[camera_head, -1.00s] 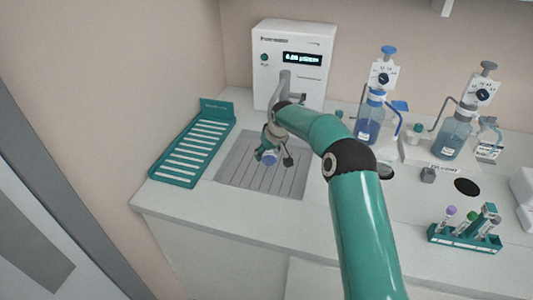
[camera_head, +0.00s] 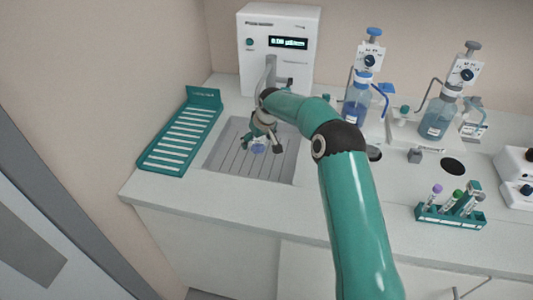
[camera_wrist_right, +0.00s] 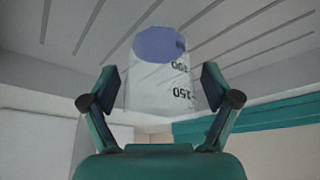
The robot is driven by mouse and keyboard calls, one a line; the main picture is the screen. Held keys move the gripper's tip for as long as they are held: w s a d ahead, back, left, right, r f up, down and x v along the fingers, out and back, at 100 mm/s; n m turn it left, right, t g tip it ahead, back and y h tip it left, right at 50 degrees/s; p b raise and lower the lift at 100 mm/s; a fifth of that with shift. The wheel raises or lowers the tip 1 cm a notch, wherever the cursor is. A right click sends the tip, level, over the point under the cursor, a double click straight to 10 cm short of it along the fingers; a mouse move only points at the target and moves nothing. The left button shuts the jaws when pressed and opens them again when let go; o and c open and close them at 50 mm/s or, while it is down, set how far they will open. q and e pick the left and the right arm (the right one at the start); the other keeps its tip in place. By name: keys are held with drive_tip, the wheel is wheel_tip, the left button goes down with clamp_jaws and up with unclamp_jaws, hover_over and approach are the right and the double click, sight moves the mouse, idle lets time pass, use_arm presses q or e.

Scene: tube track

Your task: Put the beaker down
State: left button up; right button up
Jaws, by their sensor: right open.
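The beaker (camera_wrist_right: 160,88) is pale and clear with dark volume marks and a blue patch at one end. In the right wrist view it sits between my right gripper's fingers, with a gap on each side, against the grooved grey plate. My right gripper (camera_head: 262,144) is open around it. In the head view only a bluish bit of the beaker (camera_head: 258,150) shows below the fingers, over the grooved grey plate (camera_head: 222,157); the wrist and fingers hide the rest. It appears to stand on that plate. My left gripper is not in view.
A white device (camera_head: 278,70) with a lit display stands behind the plate. A teal slatted rack (camera_head: 181,138) lies left. Two dispenser bottles (camera_head: 357,103) (camera_head: 434,118) stand at the back right. A teal tube rack (camera_head: 450,217) is at the front right.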

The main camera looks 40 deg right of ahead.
drive_tip(key=s+b, duration=0.1)
drive_tip(key=s, duration=0.2)
drive_tip(key=s+b, duration=0.2)
drive_tip(key=s, duration=0.2)
drive_tip(key=s+a+b, duration=0.1)
drive_tip(key=s, duration=0.2)
drive_tip(key=shift+s+r, duration=0.15)
drive_tip(key=shift+s, duration=0.25)
drive_tip(key=shift+s+b, duration=0.3)
drive_tip(key=shift+s, duration=0.4)
drive_tip(key=shift+r, duration=0.1)
